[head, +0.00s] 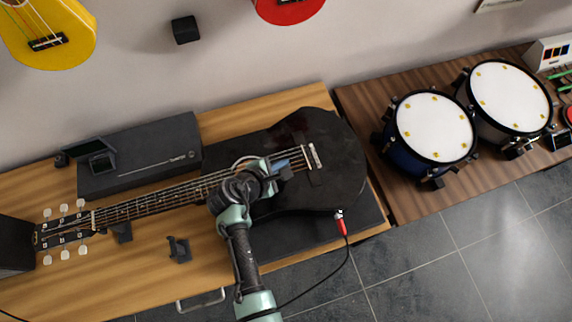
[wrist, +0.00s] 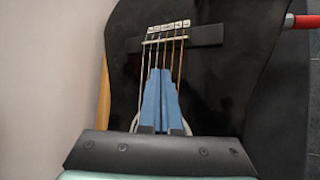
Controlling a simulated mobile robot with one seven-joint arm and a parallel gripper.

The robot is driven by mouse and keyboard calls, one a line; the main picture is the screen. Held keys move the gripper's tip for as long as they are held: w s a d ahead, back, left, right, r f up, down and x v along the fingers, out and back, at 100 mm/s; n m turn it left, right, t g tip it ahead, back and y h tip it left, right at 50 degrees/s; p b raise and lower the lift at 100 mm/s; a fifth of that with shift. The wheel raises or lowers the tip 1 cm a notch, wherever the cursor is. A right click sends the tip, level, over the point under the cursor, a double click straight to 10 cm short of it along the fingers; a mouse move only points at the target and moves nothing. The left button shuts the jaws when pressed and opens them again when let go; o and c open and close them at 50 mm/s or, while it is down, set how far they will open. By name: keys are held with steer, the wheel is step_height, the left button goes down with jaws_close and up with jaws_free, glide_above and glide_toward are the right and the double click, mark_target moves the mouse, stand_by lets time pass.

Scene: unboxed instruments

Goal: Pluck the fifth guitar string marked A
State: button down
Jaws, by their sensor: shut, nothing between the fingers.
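A black guitar (head: 345,180) lies flat on the wooden table, its neck pointing left and its body at the right. Its strings run to the bridge (head: 314,157), which shows at the top of the wrist view (wrist: 205,34). Small white labels (wrist: 168,25) sit at the string ends; their letters are too small to read. My gripper (head: 292,163) is over the guitar body, left of the bridge. In the wrist view, its blue fingers (wrist: 161,72) are shut and empty, among the middle strings. They hide parts of these strings. I cannot tell whether the tips touch a string.
A black case (head: 140,160) lies behind the neck. A small dark stand (head: 178,249) is in front of it. A red plug (head: 341,224) with a black cable is at the guitar's front edge. Drums (head: 435,126) stand on the right table. A yellow ukulele (head: 60,30) hangs on the wall.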

steer(key=shift+r, duration=0.25)
step_height(320, 180, up, 5)
steer(key=p, duration=0.5)
stand_by(0.6)
